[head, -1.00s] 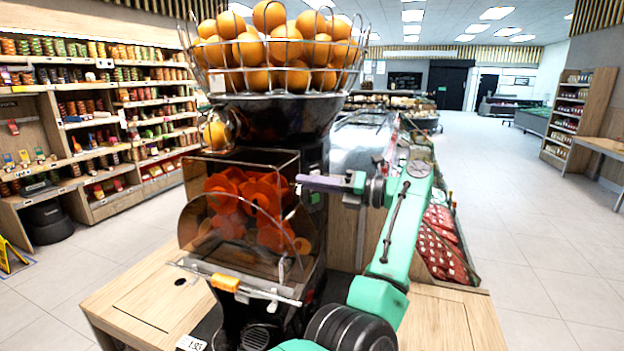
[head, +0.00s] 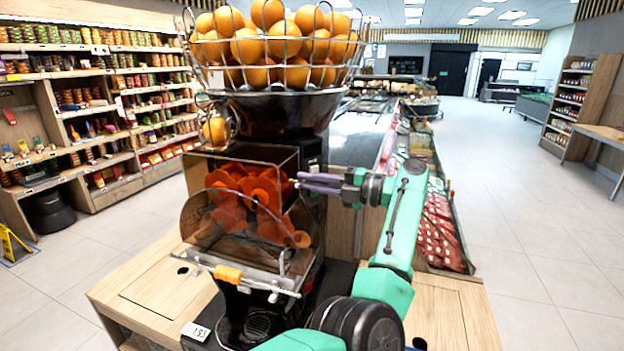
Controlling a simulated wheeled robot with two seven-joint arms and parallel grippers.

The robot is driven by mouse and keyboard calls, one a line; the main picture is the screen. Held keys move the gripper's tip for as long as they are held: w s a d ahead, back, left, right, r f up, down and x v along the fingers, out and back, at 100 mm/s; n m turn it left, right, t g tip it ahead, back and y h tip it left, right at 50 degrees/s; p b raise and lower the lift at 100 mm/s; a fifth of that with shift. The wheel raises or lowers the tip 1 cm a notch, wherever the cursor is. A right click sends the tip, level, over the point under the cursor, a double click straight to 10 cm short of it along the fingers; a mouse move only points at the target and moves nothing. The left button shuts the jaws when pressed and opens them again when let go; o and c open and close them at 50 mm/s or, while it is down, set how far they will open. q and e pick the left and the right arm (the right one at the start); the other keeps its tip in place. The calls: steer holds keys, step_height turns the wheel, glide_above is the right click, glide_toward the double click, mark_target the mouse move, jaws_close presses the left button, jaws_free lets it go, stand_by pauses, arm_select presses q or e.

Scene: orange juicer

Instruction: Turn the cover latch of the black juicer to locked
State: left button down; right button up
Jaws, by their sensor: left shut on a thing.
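The black juicer (head: 277,120) stands on a wooden counter, with a wire basket of oranges on top. Its clear front cover (head: 235,225) encloses orange-red squeezing parts (head: 255,195). My left gripper (head: 299,180) is at the upper right edge of the cover, its purple-grey fingers pointing left. It is shut on the cover latch, which is mostly hidden between the fingertips, so I cannot read its exact angle. My right gripper is not in view.
An orange tap handle (head: 228,273) sits on a rail at the juicer's front. The wooden counter (head: 150,285) is bare to the left. Shelves of goods (head: 100,100) line the left wall. Open floor (head: 530,230) lies to the right.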

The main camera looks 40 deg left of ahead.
arm_select(q)
steer(key=shift+a+r, duration=0.1)
steer(key=shift+r, duration=0.05)
steer(key=c, duration=0.9)
jaws_free()
steer(key=shift+s+a, duration=0.15)
steer(key=shift+a, duration=0.15)
steer(key=shift+d, duration=0.15)
